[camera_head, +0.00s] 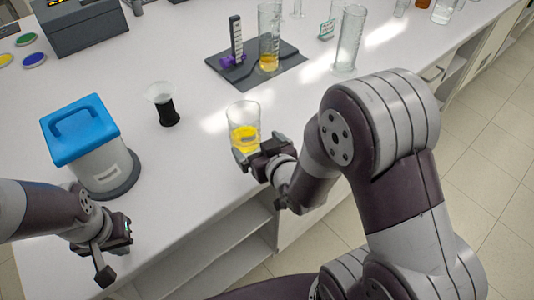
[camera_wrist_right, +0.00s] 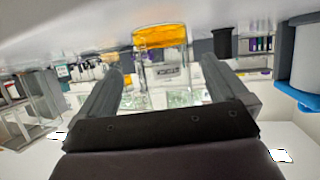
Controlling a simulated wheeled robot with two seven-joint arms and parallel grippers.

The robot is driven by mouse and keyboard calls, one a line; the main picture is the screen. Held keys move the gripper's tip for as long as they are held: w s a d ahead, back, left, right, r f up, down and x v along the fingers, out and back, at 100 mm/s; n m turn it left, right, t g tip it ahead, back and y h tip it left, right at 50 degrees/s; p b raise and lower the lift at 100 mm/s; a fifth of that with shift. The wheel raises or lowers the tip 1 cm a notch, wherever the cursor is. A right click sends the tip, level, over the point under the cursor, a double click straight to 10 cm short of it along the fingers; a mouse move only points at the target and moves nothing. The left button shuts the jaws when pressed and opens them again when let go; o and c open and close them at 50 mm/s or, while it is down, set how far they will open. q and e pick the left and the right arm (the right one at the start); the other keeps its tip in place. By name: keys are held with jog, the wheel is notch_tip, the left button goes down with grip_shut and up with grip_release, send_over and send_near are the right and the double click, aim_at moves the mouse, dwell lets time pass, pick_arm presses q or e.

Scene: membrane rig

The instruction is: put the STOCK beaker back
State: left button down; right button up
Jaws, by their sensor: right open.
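A glass beaker with yellow liquid (camera_head: 243,128) stands upright on the white bench near its front edge. In the right wrist view the beaker (camera_wrist_right: 162,60) appears upside down, with a small label too blurred to read surely. My right gripper (camera_head: 261,149) is open on the near side of the beaker. In its wrist view the two fingers (camera_wrist_right: 158,85) flank the beaker with gaps on both sides. My left gripper (camera_head: 113,250) is empty near the bench's front left edge; its finger opening is not clear.
A blue-lidded grey canister (camera_head: 90,150) and a black-based clear cup (camera_head: 165,104) stand left of the beaker. A dark mat (camera_head: 285,77) holds a cylinder with amber liquid (camera_head: 268,40). An empty tall cylinder (camera_head: 349,40) stands to its right. The bench between cup and beaker is clear.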

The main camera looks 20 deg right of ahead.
jog(key=s+d+f+m+g+h, duration=0.1)
jog(key=s+d+g, duration=0.2)
jog(key=s+g, duration=0.9)
jog(key=shift+s+h+p, duration=0.3)
jog(key=shift+s+p, duration=0.1)
jog(key=shift+s, duration=0.15)
